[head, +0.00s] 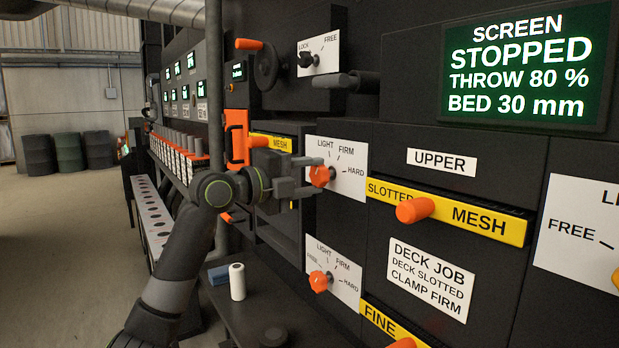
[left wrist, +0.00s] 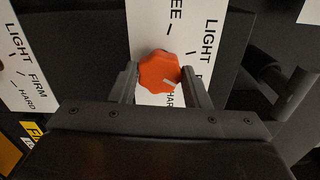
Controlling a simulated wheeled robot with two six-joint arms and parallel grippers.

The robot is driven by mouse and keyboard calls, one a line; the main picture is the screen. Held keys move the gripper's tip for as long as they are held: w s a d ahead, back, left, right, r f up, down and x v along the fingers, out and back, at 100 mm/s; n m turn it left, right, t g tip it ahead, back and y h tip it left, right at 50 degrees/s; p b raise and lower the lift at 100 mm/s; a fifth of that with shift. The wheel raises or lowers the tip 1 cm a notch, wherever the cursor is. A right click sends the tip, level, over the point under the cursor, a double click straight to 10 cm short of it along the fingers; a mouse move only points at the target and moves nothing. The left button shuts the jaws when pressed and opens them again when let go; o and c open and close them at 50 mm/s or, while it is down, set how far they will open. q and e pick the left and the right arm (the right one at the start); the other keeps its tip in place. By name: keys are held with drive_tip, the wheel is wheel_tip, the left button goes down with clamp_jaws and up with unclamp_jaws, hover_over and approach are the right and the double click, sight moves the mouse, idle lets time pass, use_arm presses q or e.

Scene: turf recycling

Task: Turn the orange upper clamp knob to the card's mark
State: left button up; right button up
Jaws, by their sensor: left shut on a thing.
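The orange upper clamp knob (head: 320,176) sits on a white dial card (head: 350,172) reading LIGHT, FIRM and HARD in the head view. My left gripper (head: 306,178) reaches it from the left. In the left wrist view the same knob (left wrist: 158,70) is between the two fingers, and the gripper is shut on it. The knob's white line points right and slightly down there, toward the right finger, which covers part of the dial; I cannot read its exact mark. The job card (head: 431,279) reads DECK SLOTTED, CLAMP FIRM. My right gripper is out of view.
A second orange knob (head: 320,281) sits on a similar dial below. An orange handle (head: 415,210) juts from the yellow SLOTTED MESH strip (head: 477,221). A dark handle (head: 347,80) sticks out above the upper dial. A white cylinder (head: 237,282) stands on the ledge below.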

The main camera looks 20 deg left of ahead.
use_arm(q)
drive_tip(key=o, duration=1)
drive_tip(key=shift+c, duration=0.2)
drive_tip(key=b+v, duration=0.4)
drive_tip(key=v, duration=1.3)
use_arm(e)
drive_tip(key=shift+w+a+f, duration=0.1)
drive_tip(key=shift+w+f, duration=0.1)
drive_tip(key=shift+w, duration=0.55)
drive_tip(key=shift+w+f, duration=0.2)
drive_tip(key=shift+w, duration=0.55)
use_arm(q)
drive_tip(key=shift+s+a+f, duration=0.1)
drive_tip(key=shift+s+a, duration=0.05)
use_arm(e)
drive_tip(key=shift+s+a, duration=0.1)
